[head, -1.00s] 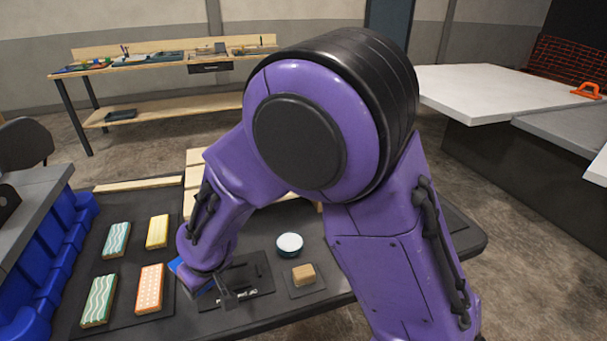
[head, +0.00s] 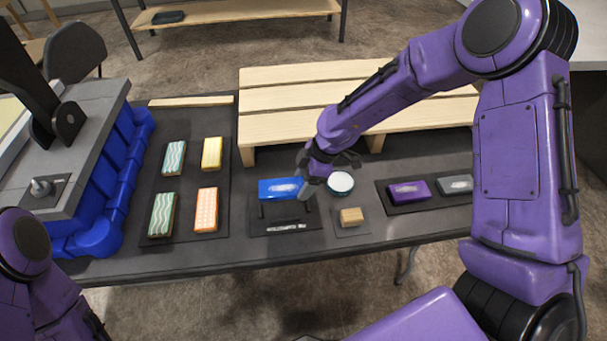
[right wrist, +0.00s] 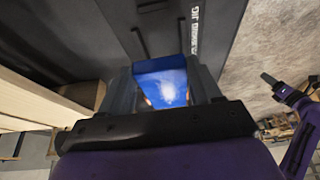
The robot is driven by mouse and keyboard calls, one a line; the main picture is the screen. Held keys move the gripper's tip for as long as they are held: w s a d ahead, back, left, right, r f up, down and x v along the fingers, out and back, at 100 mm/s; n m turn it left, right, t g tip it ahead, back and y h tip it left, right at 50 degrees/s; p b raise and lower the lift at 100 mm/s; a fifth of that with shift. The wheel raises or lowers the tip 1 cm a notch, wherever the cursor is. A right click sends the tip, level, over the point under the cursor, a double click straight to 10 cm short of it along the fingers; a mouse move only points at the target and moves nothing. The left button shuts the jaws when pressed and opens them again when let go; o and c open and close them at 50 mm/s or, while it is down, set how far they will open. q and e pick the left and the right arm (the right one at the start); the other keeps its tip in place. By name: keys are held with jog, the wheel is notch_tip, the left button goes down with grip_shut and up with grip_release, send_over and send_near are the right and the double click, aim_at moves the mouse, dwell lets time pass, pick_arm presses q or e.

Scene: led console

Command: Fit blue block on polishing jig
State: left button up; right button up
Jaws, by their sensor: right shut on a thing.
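The blue block (head: 279,188), with a pale mark on top, is in the jaws of my right gripper (head: 310,180), which grips its right end. It also shows between the jaws in the right wrist view (right wrist: 163,85). The polishing jig (head: 287,222) is a dark plate with raised black parts and a white label along its front edge. The block is over the jig's back part; I cannot tell whether it touches. The jig (right wrist: 170,35) lies beyond the block in the right wrist view. My left arm shows at lower left; its jaws are unclear.
A white-topped round tin (head: 340,183) and a tan block (head: 351,217) are close right of the jig. Purple (head: 408,192) and grey (head: 455,185) blocks lie farther right. Several patterned blocks lie on a mat (head: 187,190) at left. A slatted wooden rack (head: 290,100) stands behind.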

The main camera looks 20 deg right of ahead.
jog(key=shift+a+f+b, duration=0.1)
jog(key=shift+f+b, duration=0.45)
jog(key=b, duration=0.6)
send_over(299, 208)
jog(key=d, duration=0.1)
notch_tip(299, 208, down, 6)
jog(key=shift+s+d+r, duration=0.1)
jog(key=shift+d+r, duration=0.05)
jog(key=shift+r, duration=0.05)
jog(key=shift+r+p, duration=0.1)
jog(key=shift+p, duration=0.2)
jog(key=shift+d, duration=0.1)
jog(key=shift+f+b, duration=0.45)
jog(key=shift+f, duration=0.65)
dwell(0.5)
jog(key=o, duration=1.2)
jog(key=shift+o, duration=0.2)
